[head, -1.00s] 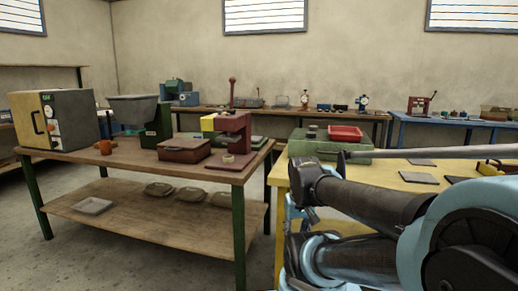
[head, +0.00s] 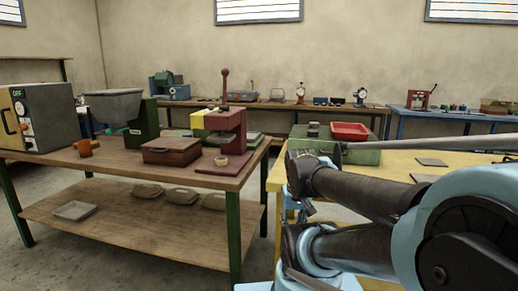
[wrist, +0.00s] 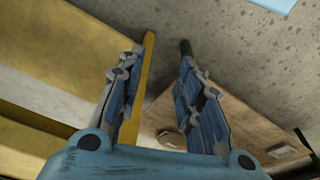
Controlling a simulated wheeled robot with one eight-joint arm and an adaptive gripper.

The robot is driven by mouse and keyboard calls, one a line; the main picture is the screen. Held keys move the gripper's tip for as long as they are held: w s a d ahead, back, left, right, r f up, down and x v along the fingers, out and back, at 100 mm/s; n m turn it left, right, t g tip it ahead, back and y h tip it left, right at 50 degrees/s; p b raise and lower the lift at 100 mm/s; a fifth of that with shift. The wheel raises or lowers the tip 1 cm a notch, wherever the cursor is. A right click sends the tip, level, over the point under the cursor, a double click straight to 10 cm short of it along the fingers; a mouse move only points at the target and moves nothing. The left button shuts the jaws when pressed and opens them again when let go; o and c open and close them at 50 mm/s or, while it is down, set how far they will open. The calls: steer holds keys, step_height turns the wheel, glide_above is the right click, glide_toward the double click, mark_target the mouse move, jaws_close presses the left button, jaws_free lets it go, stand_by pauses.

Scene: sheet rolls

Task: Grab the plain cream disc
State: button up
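A small cream round piece (head: 221,161), which looks like the cream disc, lies on the base of a red press (head: 226,125). The press stands near the right end of the wooden table (head: 105,168). It is too small to tell if its face is plain. My gripper (wrist: 161,60) is open and empty in the wrist view, with its two blue fingers apart over the floor between the tables. The disc does not show in the wrist view. In the head view, my arm hides most of the gripper.
A dark red box (head: 171,151) sits left of the press. A green hopper machine (head: 142,125) and an orange part (head: 86,148) stand further left. Oval lumps (head: 181,197) and a tray (head: 75,211) are on the lower shelf. A yellow table (head: 390,166) stands on the right.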

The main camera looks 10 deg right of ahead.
mark_target(222, 159)
steer(key=o, duration=0.4)
steer(key=shift+s+r, duration=0.2)
steer(key=shift+s, duration=0.05)
steer(key=o, duration=0.4)
steer(key=shift+s+a+r, duration=0.1)
steer(key=shift+a+r, duration=0.05)
steer(key=shift+r, duration=0.15)
steer(key=w+a+r+n+y, duration=0.3)
steer(key=w+a+r+n, duration=0.15)
steer(key=w, duration=0.45)
steer(key=w+a+r+n+y, duration=0.35)
steer(key=w+r, duration=0.25)
steer(key=w, duration=0.2)
steer(key=w+r+n+y, duration=0.1)
steer(key=w+n+y, duration=0.2)
steer(key=w, duration=0.8)
steer(key=w+d+r+n+y, duration=0.1)
steer(key=w+n+y, duration=0.3)
steer(key=w, duration=0.7)
steer(key=shift+d+r+n, duration=0.15)
steer(key=shift+r+n, duration=0.45)
steer(key=shift+r, duration=0.2)
steer(key=x, duration=1.7)
steer(key=shift+s+a+r, duration=0.15)
steer(key=shift+a+r, duration=0.05)
steer(key=shift+a, duration=0.1)
